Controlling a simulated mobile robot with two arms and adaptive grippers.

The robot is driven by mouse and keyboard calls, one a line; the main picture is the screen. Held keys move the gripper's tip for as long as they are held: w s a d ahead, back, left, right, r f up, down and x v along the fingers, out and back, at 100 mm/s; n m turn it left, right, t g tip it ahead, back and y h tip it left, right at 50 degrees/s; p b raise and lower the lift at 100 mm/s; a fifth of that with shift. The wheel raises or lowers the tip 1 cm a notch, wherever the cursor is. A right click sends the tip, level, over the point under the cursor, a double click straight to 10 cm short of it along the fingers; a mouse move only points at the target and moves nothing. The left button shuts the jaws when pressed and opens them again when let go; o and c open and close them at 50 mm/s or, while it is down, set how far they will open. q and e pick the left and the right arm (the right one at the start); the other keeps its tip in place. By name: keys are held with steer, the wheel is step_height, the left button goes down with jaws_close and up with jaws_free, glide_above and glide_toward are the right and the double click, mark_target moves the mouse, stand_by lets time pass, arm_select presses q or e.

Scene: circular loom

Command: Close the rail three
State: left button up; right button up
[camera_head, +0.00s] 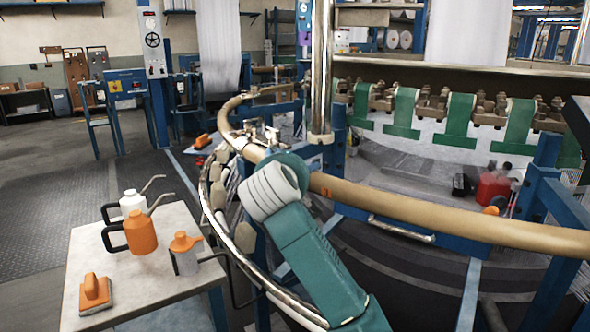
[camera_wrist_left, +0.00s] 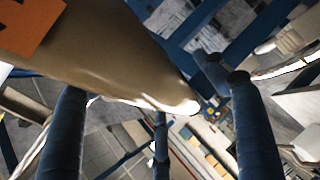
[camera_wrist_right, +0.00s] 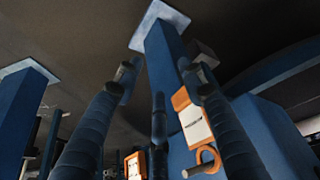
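A beige curved rail (camera_head: 430,213) runs around the loom's front and carries an orange mark (camera_head: 326,191). I cannot read a number on it, or tell whether it is rail three. My teal arm reaches up across it, and hides part of it; the gripper itself is hidden in the head view. In the left wrist view, my left gripper (camera_wrist_left: 155,88) has its fingers spread and empty. My right gripper (camera_wrist_right: 158,80) is spread and empty in the right wrist view, and out of the head view.
A chrome post (camera_head: 321,70) stands beside the rail. A table (camera_head: 140,290) at left holds orange and white oil cans. In the right wrist view, a blue post (camera_wrist_right: 165,60) and a white-orange box (camera_wrist_right: 193,120) are behind the fingers. Open floor (camera_head: 50,220) lies at far left.

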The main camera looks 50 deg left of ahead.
arm_select(q)
steer(key=shift+s+a+r, duration=0.1)
steer(key=shift+s+a, duration=0.15)
steer(key=shift+s, duration=0.05)
steer(key=r, duration=0.9)
steer(key=shift+w+d+r, duration=0.3)
steer(key=shift+w+r, duration=0.1)
